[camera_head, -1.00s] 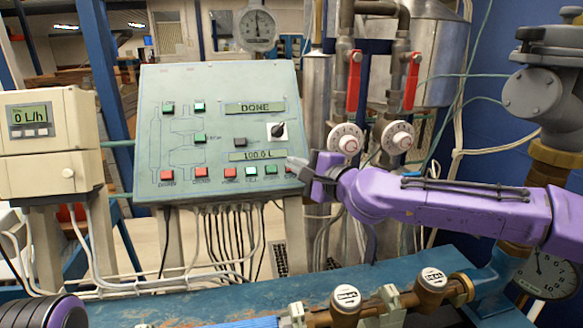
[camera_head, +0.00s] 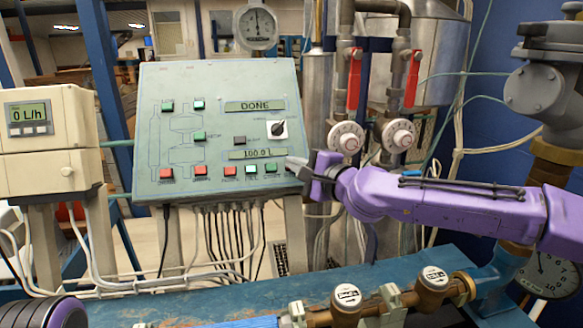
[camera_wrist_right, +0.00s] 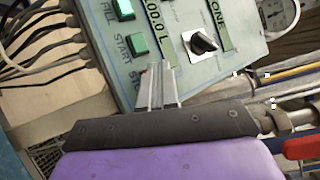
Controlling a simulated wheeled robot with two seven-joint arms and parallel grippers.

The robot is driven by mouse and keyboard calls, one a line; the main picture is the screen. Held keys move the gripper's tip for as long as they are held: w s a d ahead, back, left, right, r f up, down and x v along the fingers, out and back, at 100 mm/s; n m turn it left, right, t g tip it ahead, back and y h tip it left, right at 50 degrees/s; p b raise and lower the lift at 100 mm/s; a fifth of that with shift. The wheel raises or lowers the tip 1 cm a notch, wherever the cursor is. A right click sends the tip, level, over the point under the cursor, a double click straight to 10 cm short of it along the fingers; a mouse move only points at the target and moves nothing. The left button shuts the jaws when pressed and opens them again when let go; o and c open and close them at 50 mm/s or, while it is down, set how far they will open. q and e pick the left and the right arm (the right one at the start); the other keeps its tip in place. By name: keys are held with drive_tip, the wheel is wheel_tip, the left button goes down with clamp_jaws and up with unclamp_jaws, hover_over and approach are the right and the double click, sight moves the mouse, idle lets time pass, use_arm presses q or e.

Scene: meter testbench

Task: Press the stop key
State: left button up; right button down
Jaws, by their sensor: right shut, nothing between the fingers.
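The stop key is at the right end of the bottom key row on the sloped green control panel (camera_head: 215,110); my right fingers cover it almost wholly in the head view. My right gripper (camera_head: 297,166) is shut and empty, its tips at the panel's lower right corner. In the right wrist view, the shut fingertips (camera_wrist_right: 157,72) lie over the spot beside the START key (camera_wrist_right: 137,45), where a partly hidden label begins with "ST". I cannot tell whether the tips touch the key. The upper display (camera_head: 254,106) reads DONE; the lower one (camera_head: 257,154) reads 100.0 L.
A black rotary knob (camera_head: 278,129) sits above the lower display. Valves with red handles (camera_head: 353,80) and white dials stand right of the panel. A flow meter (camera_head: 48,135) reading 0 L/h is at left. A blue bench (camera_head: 200,308) with brass fittings runs below.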

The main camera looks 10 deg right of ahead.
drive_tip(key=shift+w+f+b, duration=0.25)
drive_tip(key=shift+b, duration=0.05)
idle(0.6)
drive_tip(key=shift+r, duration=0.1)
drive_tip(key=shift+s+r+p, duration=0.45)
drive_tip(key=shift+s+p, duration=0.05)
drive_tip(key=shift+s, duration=0.1)
drive_tip(key=s+r+p, duration=0.1)
drive_tip(key=s, duration=0.1)
drive_tip(key=s+r+p, duration=0.1)
drive_tip(key=r+p, duration=0.1)
drive_tip(key=shift+s+r, duration=0.2)
drive_tip(key=shift+s, duration=0.15)
idle(0.6)
